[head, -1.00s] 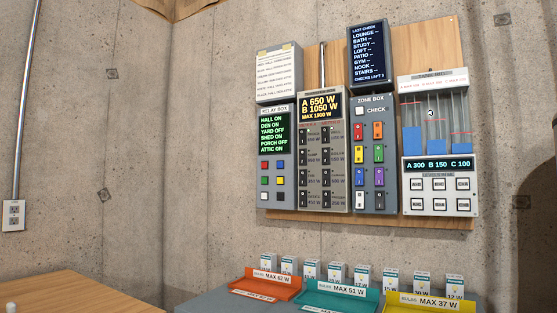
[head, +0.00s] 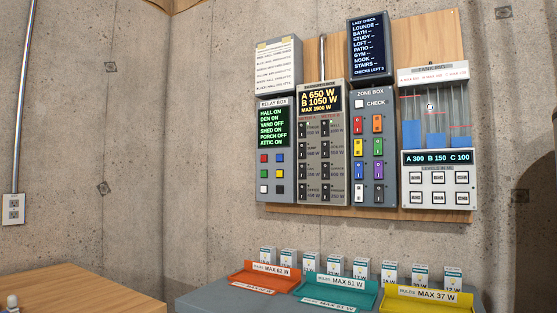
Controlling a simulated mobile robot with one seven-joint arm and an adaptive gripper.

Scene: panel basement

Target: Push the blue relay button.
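The blue relay button (head: 280,158) is a small square at the top right of the button grid on the grey relay box (head: 272,194), in the head view. A red button (head: 264,158) is to its left and a yellow one (head: 280,173) is below it. Green (head: 264,173), white (head: 264,188) and black (head: 280,188) buttons fill the rest of the grid. The relay display (head: 273,127) reads hall on, den on, yard off, shed on, porch off, attic on. Nothing covers the blue button. My gripper is not in view.
The zone box (head: 374,200) and tank box (head: 438,208) hang to the right on a wooden board (head: 420,40). Below stands a grey bench (head: 205,297) with orange (head: 268,279), teal (head: 345,289) and yellow (head: 430,296) trays. A wooden tabletop (head: 80,290) is at lower left.

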